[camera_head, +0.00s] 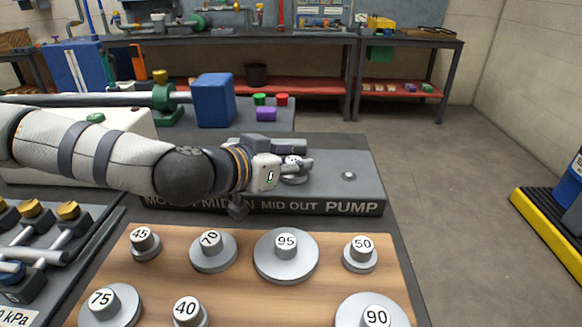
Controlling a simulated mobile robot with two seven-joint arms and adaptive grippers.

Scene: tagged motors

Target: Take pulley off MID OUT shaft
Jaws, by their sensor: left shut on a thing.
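A grey block (371,207) carries the labels MID OUT and PUMP, with further labels partly covered by my arm. My left gripper (298,164) reaches over the block from the left and is shut on a small grey pulley (294,180) above the MID OUT label. The fingers hide most of the pulley and its shaft, so I cannot tell whether it still sits on the shaft. A short bare shaft (348,175) stands above the PUMP label. My right gripper is not in view.
A wooden board (335,275) in front holds several numbered grey pulleys, including 95 (287,262) and 50 (361,258). A blue block (214,101) and a purple block (266,114) stand behind.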

